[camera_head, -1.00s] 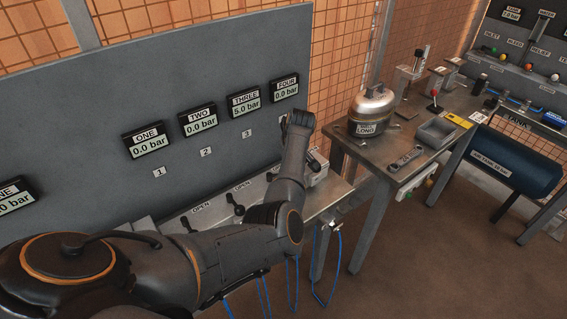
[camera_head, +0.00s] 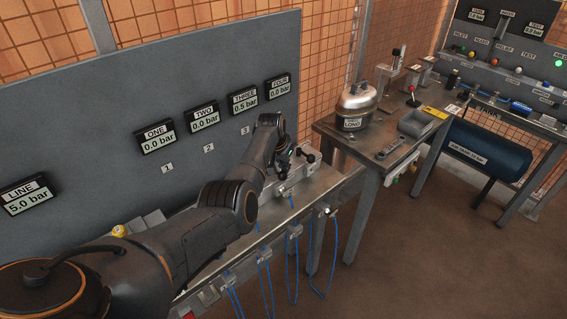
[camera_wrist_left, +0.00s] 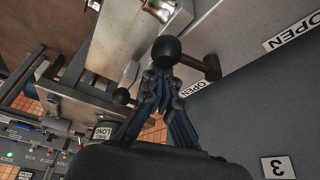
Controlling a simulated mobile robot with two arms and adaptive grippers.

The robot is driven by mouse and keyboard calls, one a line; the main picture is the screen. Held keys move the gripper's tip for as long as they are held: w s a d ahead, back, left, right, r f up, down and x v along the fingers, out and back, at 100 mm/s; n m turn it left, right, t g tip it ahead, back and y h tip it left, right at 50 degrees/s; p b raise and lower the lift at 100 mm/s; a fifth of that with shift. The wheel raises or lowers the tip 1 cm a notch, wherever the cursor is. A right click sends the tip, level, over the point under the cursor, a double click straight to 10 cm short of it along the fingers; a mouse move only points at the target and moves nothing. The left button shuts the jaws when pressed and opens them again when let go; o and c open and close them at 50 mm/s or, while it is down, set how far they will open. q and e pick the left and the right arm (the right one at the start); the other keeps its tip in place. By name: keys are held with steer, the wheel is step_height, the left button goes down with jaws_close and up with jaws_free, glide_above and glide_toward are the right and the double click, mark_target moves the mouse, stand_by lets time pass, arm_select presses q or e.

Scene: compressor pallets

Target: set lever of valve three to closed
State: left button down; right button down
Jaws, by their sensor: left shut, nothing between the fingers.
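In the left wrist view the lever of valve three (camera_wrist_left: 206,68) has a black ball knob (camera_wrist_left: 166,50) just beyond my left fingertips. My left gripper (camera_wrist_left: 163,82) is shut with nothing between its fingers, close to or against that knob; I cannot tell if they touch. In the head view my left gripper (camera_head: 284,166) is low over the valve bench, and my arm hides most of the levers. The gauge of valve three (camera_head: 243,100) reads 0.5 bar. The number plate 3 (camera_wrist_left: 277,167) is at the wrist view's lower right. My right gripper is not in view.
Another black lever knob (camera_wrist_left: 122,97) stands beyond my fingers. The LINE gauge (camera_head: 28,196) reads 5.0 bar; gauges ONE (camera_head: 157,137), TWO (camera_head: 202,116) and FOUR (camera_head: 279,87) read 0.0. A table with a metal tank (camera_head: 356,104) stands right of the bench.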

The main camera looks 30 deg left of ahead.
arm_select(q)
steer(key=shift+s, duration=0.25)
steer(key=shift+s+p, duration=0.1)
steer(key=shift+p, duration=0.25)
steer(key=shift+s+f, duration=0.1)
steer(key=shift+s, duration=0.05)
steer(key=shift+d, duration=0.1)
